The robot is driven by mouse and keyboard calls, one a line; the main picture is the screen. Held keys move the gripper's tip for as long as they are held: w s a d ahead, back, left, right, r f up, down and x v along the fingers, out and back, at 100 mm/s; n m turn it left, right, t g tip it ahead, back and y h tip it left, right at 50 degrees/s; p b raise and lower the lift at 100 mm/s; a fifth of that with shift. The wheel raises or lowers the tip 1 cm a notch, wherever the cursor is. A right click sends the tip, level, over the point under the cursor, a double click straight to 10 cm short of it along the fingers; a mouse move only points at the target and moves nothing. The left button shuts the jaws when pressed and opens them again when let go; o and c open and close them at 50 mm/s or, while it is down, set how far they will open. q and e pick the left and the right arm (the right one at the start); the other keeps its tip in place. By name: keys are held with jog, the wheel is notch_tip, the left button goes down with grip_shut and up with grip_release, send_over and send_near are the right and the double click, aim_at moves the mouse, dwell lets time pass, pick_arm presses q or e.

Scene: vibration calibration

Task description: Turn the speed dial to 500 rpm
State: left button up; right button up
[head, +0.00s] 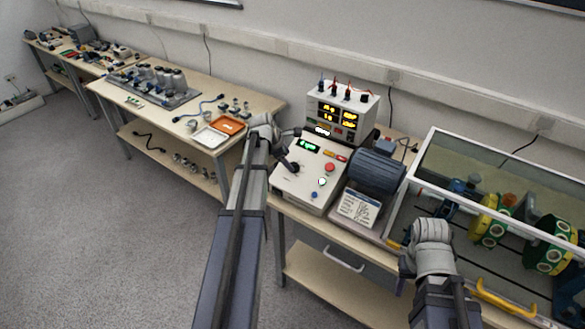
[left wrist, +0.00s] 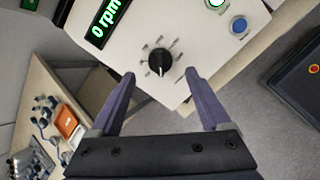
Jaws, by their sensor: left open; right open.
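The speed dial (left wrist: 159,60) is a round black knob with a white pointer line on a white control panel (left wrist: 195,45), ringed by small tick labels too small to read. The panel's green display (left wrist: 108,20) reads 0 rpm. My left gripper (left wrist: 159,77) is open and empty, its two fingers spread to either side of the dial's near side, with no visible contact. In the head view the control box (head: 312,190) sits on the bench, with my left gripper (head: 289,150) over its left part. My right gripper (head: 405,266) is by the glass case, its fingers hardly visible.
The panel also has a red button (head: 330,167) and a blue button (left wrist: 239,25). A grey motor (head: 377,172), a label card (head: 359,208) and a power supply (head: 342,112) stand close by. A glass-sided case (head: 480,165) is at the right.

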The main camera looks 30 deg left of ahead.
aim_at(293, 165)
pick_arm(q)
jog(key=b+x, duration=0.4)
jog(key=x, duration=0.1)
jog(key=shift+w+f, duration=0.15)
jog(key=shift+f, duration=0.15)
jog(key=shift+c, duration=0.4)
grip_shut()
